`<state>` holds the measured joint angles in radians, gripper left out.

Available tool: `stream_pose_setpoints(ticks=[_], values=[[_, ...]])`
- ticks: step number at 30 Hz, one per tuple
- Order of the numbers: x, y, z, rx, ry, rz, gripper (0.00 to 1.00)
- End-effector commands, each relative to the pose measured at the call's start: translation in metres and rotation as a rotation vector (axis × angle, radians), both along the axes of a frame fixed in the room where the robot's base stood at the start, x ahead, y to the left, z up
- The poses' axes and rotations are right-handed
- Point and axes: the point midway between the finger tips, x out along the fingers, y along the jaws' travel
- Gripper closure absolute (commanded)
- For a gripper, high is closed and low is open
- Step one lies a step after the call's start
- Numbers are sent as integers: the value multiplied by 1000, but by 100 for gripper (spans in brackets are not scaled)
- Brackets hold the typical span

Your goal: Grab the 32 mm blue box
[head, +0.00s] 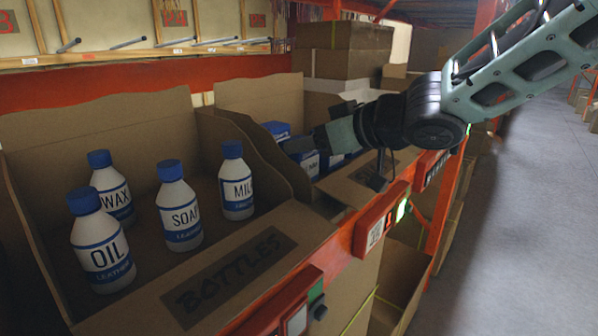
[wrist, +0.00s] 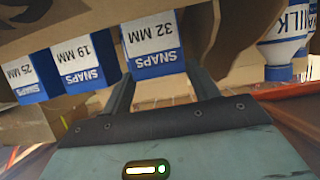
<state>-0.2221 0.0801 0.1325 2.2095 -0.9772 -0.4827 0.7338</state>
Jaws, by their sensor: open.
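The 32 mm blue box (wrist: 153,45) has a white "SNAPS 32 MM" label that shows upside down in the wrist view. My gripper (wrist: 162,88) is open, with its two fingers apart and the lower part of this box between or just beyond them. I cannot tell whether the fingers touch it. Next to it are the 19 mm box (wrist: 85,66) and the 25 mm box (wrist: 24,78). In the head view my gripper (head: 292,146) is over the box bin, and it hides part of the blue boxes (head: 310,164). Their sizes are unreadable there.
A cardboard bin marked "BOTTLES" (head: 222,282) holds several white bottles, including a milk bottle (head: 236,182), left of the box bin. A cardboard side wall (head: 268,160) separates the bins. Large cartons (head: 340,48) stand behind. The aisle floor (head: 530,200) at right is clear.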

Motion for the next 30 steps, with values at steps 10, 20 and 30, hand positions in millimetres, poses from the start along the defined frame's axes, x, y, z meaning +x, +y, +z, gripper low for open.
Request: stream_pose_setpoints(ticks=[10,20,30], values=[[5,6,-3,-1,-1,0,43],[5,6,-2,1,-2,0,72],[5,6,45,2,-5,1,72]])
